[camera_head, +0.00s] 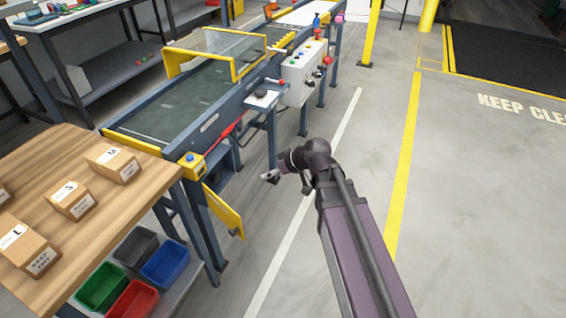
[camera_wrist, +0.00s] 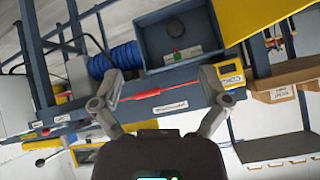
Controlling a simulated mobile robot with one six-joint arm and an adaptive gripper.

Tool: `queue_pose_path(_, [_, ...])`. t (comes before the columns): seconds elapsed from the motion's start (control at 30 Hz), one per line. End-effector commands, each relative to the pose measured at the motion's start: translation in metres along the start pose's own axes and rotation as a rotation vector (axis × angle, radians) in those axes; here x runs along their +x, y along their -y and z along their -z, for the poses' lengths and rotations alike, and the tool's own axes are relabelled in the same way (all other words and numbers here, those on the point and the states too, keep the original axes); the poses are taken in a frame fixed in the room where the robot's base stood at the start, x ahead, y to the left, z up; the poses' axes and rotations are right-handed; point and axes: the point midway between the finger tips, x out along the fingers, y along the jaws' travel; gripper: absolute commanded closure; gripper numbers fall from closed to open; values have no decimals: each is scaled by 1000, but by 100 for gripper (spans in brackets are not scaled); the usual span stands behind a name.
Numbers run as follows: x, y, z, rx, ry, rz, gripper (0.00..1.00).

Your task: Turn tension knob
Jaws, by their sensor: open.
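A dark round knob (camera_head: 261,93) sits on a small light plate at the side of the conveyor in the head view; it is the likeliest tension knob, but no label is readable. I cannot pick it out surely in the wrist view. My gripper (camera_head: 268,176) is in front of the conveyor's side, below the knob in the picture and apart from it. In the wrist view my gripper (camera_wrist: 160,75) has its two fingers spread wide, with nothing between them. A red handle (camera_wrist: 165,93) with a label beside it shows beyond the fingers.
The conveyor (camera_head: 180,95) carries a grey control box (camera_head: 303,75) with buttons. A yellow flap (camera_head: 223,210) hangs from its near end. A wooden table (camera_head: 95,190) with cartons stands left, above coloured bins (camera_head: 165,262). The floor to the right (camera_head: 480,210) is clear.

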Motion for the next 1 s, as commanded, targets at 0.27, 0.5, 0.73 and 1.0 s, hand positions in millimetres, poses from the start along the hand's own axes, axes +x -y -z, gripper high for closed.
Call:
queue_pose_path(0.27, [-27, -2, -1, 65, 65, -28, 5])
queue_pose_path(0.5, [-39, -4, -5, 104, 103, -46, 5])
queue_pose_path(0.73, [-42, -5, -6, 115, 114, -52, 5])
queue_pose_path(1.0, [-41, -5, -6, 115, 113, -51, 5])
